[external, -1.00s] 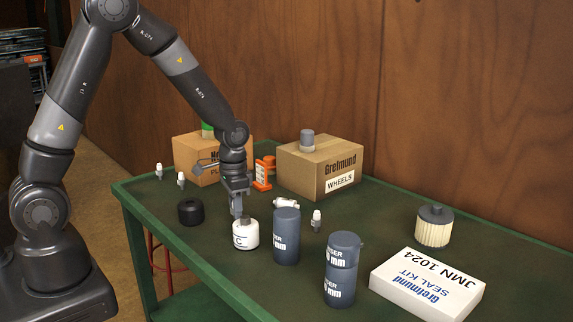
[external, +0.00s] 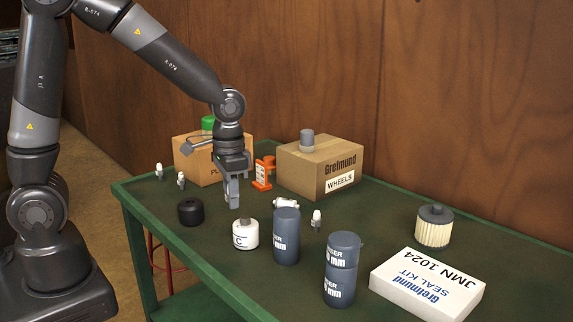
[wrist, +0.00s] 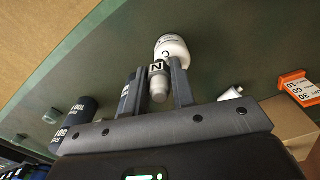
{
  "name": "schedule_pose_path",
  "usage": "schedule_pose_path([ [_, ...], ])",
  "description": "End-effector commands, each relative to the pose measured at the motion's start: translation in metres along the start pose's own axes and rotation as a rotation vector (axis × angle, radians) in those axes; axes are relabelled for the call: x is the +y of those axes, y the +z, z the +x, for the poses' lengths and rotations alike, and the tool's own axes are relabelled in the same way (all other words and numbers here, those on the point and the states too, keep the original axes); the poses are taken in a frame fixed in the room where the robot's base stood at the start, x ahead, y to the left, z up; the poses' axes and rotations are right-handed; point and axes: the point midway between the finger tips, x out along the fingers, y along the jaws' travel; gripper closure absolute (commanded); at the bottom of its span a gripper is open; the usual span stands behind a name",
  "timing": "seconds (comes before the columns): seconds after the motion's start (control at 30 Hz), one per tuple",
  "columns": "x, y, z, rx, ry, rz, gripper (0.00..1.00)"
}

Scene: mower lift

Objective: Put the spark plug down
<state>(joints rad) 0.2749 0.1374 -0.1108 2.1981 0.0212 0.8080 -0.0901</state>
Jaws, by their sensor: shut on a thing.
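My gripper (external: 232,200) points down, a little above and to the left of a white round pot (external: 246,234) marked C. The plug is mostly hidden by the fingers in the external view. A grey stub stands on top of the pot. The pot also shows beyond the fingertips in the wrist view (wrist: 173,46).
Grey spacers (external: 286,240) stand right of the pot, and a black ring (external: 190,211) lies left. Several small white plugs (external: 316,220) stand around. Cardboard boxes (external: 300,175) and an orange stand (external: 262,174) are behind.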

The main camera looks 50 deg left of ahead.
Motion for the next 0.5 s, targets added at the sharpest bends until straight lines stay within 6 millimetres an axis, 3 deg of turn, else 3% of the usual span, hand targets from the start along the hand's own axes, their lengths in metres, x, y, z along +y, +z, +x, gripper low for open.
schedule_pose_path([
  [0.4, 0.000, -0.001, -0.096, 0.007, 0.001, -0.001, 0.99],
  [0.5, 0.014, -0.017, -0.093, 0.000, 0.001, 0.049, 0.99],
])
